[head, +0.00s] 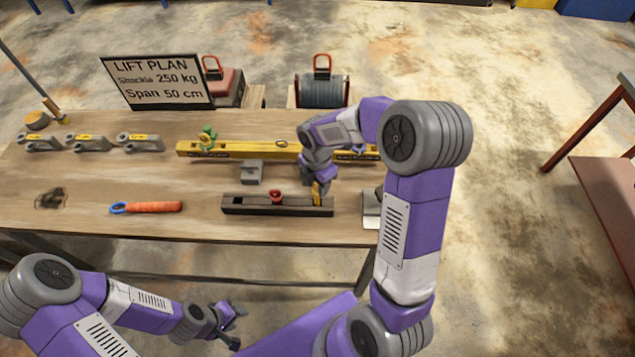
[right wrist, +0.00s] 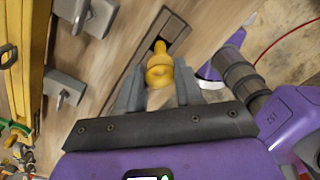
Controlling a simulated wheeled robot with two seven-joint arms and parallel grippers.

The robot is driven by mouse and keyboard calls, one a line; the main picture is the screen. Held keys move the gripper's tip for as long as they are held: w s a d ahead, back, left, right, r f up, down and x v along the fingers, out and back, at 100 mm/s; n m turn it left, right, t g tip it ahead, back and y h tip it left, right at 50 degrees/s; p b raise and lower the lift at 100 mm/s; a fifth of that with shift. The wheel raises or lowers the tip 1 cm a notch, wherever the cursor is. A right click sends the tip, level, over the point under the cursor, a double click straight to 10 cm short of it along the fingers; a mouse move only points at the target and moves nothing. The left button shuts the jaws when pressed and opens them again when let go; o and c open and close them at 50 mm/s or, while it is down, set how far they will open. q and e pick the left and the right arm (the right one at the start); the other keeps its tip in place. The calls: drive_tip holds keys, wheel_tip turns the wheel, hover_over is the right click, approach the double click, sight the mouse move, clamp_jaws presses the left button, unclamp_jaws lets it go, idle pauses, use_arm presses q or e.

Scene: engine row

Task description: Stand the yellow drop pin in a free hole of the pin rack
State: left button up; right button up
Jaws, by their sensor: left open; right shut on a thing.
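The dark brown pin rack (head: 277,208) lies near the table's front edge; it also shows in the right wrist view (right wrist: 176,28). A red pin (head: 277,195) stands in its middle. A dark open hole (head: 236,200) shows at its left end. My right gripper (head: 318,184) is shut on the yellow drop pin (head: 317,194) at the rack's right end. In the right wrist view the yellow pin (right wrist: 159,68) sits between the fingers, its narrow end at a dark opening. I cannot tell how deep it is. My left gripper (head: 230,327) is open and empty, in front of the table.
A grey bracket block (head: 252,172) and a yellow spreader beam (head: 240,150) lie behind the rack. An orange-handled tool (head: 150,206) lies to its left. Several grey shackles (head: 90,142) and a lift plan sign (head: 157,81) are further back.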

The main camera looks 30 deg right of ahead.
drive_tip(key=shift+f+b, duration=1.15)
drive_tip(key=shift+f, duration=0.55)
drive_tip(key=o, duration=1.2)
wheel_tip(320, 180, up, 8)
drive_tip(key=shift+f+p, duration=0.2)
drive_tip(key=shift+p, duration=0.4)
